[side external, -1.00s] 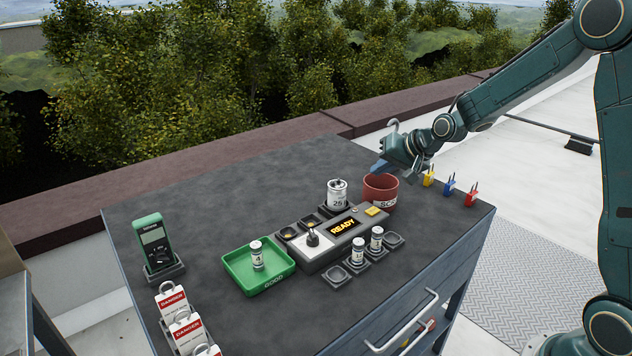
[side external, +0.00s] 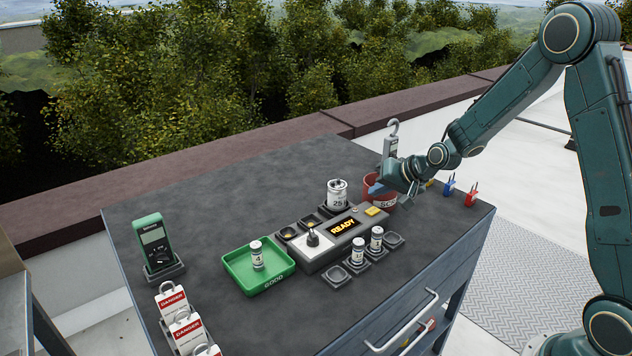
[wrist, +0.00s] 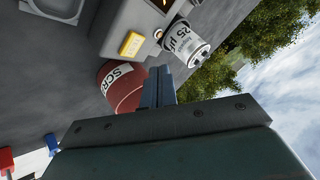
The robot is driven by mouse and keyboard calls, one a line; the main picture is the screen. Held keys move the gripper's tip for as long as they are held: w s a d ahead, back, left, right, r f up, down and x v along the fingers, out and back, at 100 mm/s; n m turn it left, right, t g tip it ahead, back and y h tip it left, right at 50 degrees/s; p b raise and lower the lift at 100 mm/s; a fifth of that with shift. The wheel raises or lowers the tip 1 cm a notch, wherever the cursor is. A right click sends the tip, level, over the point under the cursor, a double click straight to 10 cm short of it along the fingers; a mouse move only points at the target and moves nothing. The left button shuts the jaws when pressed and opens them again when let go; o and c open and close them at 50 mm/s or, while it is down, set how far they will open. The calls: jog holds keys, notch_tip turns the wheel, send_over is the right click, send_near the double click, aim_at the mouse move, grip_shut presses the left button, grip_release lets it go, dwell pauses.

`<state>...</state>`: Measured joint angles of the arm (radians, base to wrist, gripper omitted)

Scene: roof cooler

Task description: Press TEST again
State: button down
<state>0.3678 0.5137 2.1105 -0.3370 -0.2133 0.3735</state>
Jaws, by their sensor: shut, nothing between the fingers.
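The tester box (side external: 330,239) sits mid-table with its display (side external: 343,226) reading READY. A yellow button (side external: 373,211) is at its right end, probably TEST, though its lettering is too small to read. The yellow button also shows in the wrist view (wrist: 131,44). My gripper (side external: 376,188) is shut and empty, over the red scrap bin (side external: 384,203), a little behind and above the yellow button. In the wrist view the shut fingers (wrist: 158,88) point toward the tester, beside the red bin (wrist: 118,90).
A 25 µF can (side external: 337,195) stands behind the tester. A green GOOD tray (side external: 262,285) holds a labelled cylinder (side external: 257,257). Two cylinders (side external: 376,240) stand in front cups. A meter (side external: 153,245), danger tags (side external: 186,330) and blue and red clips (side external: 471,196) line the edges.

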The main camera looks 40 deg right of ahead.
jog(key=shift+f, duration=1.35)
jog(key=shift+f, duration=0.85)
dwell(2.1)
jog(key=shift+r, duration=0.85)
jog(key=shift+r, duration=2.5)
